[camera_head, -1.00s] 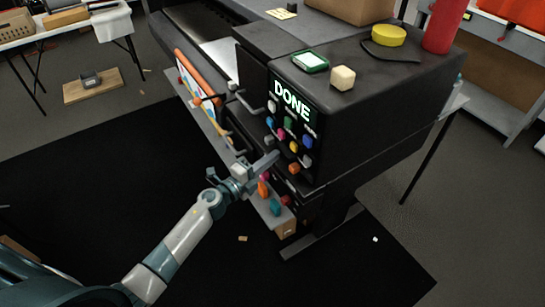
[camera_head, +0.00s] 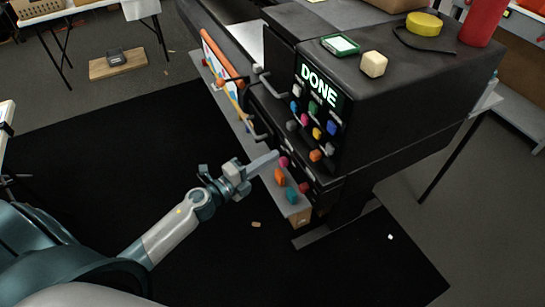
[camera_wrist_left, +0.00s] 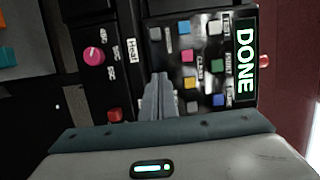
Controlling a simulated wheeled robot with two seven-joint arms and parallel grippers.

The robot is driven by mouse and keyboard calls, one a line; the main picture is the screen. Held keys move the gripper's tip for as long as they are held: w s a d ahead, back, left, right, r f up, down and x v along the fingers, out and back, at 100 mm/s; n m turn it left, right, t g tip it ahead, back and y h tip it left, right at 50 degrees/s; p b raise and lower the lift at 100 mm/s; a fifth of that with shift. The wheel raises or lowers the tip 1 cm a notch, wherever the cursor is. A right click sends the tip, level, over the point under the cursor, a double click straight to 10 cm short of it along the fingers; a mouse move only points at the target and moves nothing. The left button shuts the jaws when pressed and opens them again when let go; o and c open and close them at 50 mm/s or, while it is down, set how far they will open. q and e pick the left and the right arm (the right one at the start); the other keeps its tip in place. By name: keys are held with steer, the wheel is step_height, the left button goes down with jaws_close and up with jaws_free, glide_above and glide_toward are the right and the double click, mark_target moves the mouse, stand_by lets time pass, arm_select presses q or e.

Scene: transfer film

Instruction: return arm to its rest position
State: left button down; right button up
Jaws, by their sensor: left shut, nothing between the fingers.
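My left gripper (camera_head: 267,161) is shut and empty, with its fingers together. In the head view it is beside the front of the black machine (camera_head: 402,108), near the lower knobs and left of the button panel. In the left wrist view the closed fingers (camera_wrist_left: 155,88) point at the panel, between the pink knob (camera_wrist_left: 94,56) and the coloured buttons (camera_wrist_left: 217,65). Whether the fingertips touch the machine cannot be told. The machine's screen (camera_head: 318,88) reads DONE. My right gripper is out of view.
A ledge with coloured knobs (camera_head: 291,195) juts out at the machine's lower front. Handles (camera_head: 262,132) stick out left of the panel. The dark mat (camera_head: 130,150) has free room.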

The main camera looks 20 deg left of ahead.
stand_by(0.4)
arm_select(q)
steer(key=s+a+f+n+g+y, duration=0.1)
steer(key=s+a+f+n+y, duration=0.15)
steer(key=f, duration=0.45)
steer(key=s+a+f+n+g+y, duration=0.1)
steer(key=f+n, duration=0.2)
steer(key=f, duration=0.4)
steer(key=s+a+f+n+y, duration=0.1)
steer(key=f+n, duration=0.2)
steer(key=f, duration=0.4)
steer(key=s+a+f+n+g+y, duration=0.1)
steer(key=s+f+n+g, duration=0.1)
steer(key=s+f, duration=0.55)
steer(key=s+f+n+g+y, duration=0.2)
steer(key=s+f+n+g, duration=0.15)
steer(key=f, duration=0.65)
steer(key=s+d+f+n+g, duration=0.2)
steer(key=s+f, duration=0.4)
steer(key=s, duration=0.6)
steer(key=s+d+f+n+g, duration=0.2)
steer(key=s+f, duration=0.4)
steer(key=s, duration=0.6)
steer(key=s+d+f+n+g, duration=0.2)
steer(key=s+f+g, duration=0.2)
steer(key=s, duration=0.9)
step_height(320, 180, down, 2)
steer(key=shift+d+f+b, duration=0.2)
steer(key=shift+f+b, duration=0.05)
steer(key=shift+b, duration=0.15)
